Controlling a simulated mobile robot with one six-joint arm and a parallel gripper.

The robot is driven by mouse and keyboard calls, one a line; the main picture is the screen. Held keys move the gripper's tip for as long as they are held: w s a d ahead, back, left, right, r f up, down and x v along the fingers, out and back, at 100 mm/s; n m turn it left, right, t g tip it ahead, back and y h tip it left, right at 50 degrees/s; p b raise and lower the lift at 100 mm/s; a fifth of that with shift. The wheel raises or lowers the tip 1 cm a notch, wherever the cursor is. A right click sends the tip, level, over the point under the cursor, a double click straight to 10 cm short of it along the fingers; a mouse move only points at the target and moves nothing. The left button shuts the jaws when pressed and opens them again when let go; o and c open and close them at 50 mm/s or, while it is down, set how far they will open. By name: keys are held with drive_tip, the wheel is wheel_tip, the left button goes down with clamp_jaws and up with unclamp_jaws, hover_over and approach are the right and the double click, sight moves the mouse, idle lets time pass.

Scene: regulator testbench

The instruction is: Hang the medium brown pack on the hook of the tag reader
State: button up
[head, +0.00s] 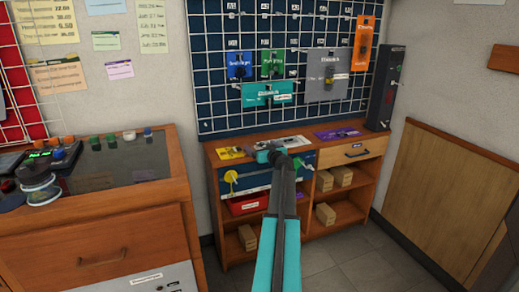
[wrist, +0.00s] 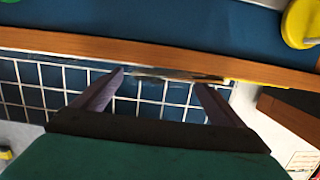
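No pack that I can clearly identify as the medium brown one shows in either view. Several tan box-like blocks (head: 341,175) lie in the cabinet's open shelves, but I cannot tell whether one of them is the pack. A tall dark grey device (head: 385,88) with a small green light and a short peg on its right side stands at the cabinet's right end; it looks like the tag reader. My gripper (head: 268,155) is in front of the cabinet's top edge, its fingers hidden in the head view. In the wrist view my gripper (wrist: 160,85) is open, with nothing held.
Blue, green, grey, orange and teal packs hang on the wire grid (head: 220,100). Yellow and purple (head: 337,133) flat packs lie on the cabinet top. A yellow disc (head: 231,176) is on the blue front. A wooden counter (head: 110,225) stands left; grey floor is free at right.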

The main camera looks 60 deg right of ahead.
drive_tip(key=shift+p, duration=0.75)
drive_tip(key=shift+s+a+f, duration=0.1)
drive_tip(key=shift+s+a, duration=0.1)
drive_tip(key=shift+s, duration=0.1)
drive_tip(key=b+v, duration=0.1)
drive_tip(key=v, duration=1.2)
drive_tip(key=shift+a, duration=0.15)
idle(0.6)
